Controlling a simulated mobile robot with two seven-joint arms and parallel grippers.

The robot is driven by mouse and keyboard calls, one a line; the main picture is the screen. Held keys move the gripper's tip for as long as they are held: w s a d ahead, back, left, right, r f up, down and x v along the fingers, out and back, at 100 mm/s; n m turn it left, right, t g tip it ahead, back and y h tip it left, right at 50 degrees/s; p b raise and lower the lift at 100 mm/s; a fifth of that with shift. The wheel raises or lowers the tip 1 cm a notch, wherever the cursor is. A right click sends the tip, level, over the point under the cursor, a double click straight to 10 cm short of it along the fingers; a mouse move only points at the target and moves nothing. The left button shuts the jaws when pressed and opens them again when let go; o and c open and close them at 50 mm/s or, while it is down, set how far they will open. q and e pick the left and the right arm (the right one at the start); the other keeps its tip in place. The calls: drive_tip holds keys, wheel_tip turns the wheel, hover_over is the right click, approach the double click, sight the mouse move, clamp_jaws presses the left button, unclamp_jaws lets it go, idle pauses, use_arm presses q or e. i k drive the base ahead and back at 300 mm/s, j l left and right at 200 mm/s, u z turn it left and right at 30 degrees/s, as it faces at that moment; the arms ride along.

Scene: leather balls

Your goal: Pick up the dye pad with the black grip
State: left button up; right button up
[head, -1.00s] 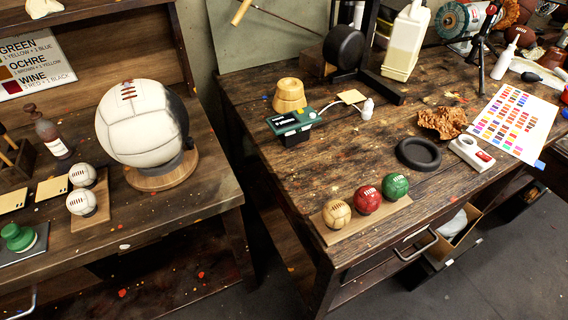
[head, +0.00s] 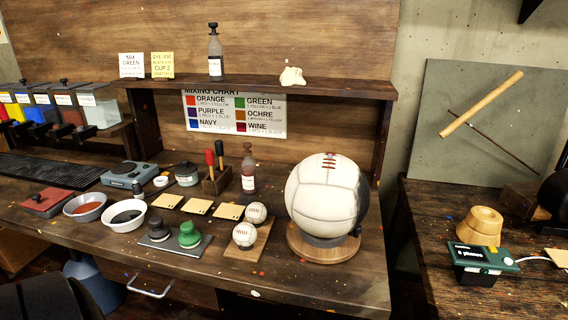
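The dye pad with the black grip (head: 158,230) stands upright on a flat grey tray (head: 187,248) near the front of the workbench. A second pad with a green grip (head: 189,235) stands close to its right on the same tray. Both are uncovered from this side. Neither of my grippers can be seen in the head view.
Yellowish cards (head: 197,206) lie behind.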

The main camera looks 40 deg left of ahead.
sight(159, 231)
drive_tip(key=u, duration=2.5)
